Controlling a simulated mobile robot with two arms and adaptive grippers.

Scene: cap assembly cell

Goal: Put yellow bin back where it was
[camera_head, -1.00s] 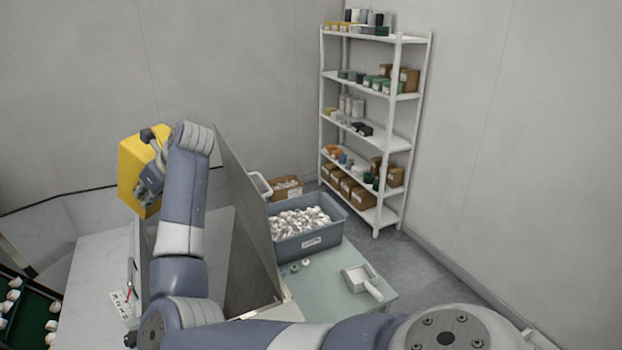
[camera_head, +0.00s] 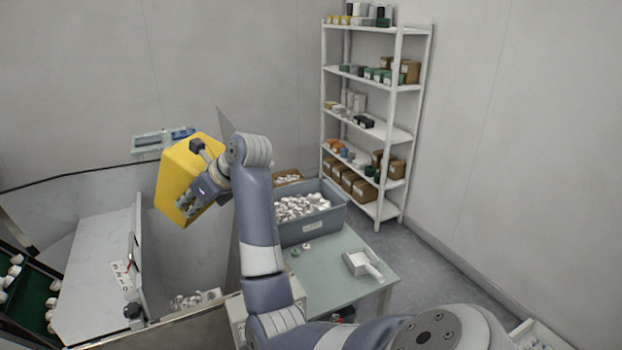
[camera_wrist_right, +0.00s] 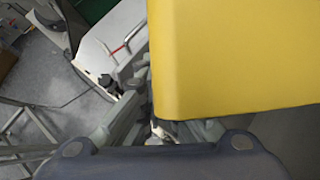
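The yellow bin (camera_head: 187,176) is held up in the air by my right gripper (camera_head: 190,203), left of the middle in the head view. The bin looks tilted, and its inside is not visible. In the right wrist view the bin (camera_wrist_right: 235,60) fills the upper right, close against the gripper (camera_wrist_right: 158,128). The fingers are mostly hidden behind the bin, but they appear shut on its edge. My left gripper is not in view.
A grey crate of white caps (camera_head: 340,212) and a white scoop (camera_head: 362,264) stand on a green-topped table (camera_head: 325,282). A grey panel rises behind my right arm. A white shelf (camera_head: 398,135) stands at the back. A white machine surface (camera_head: 95,270) lies at left.

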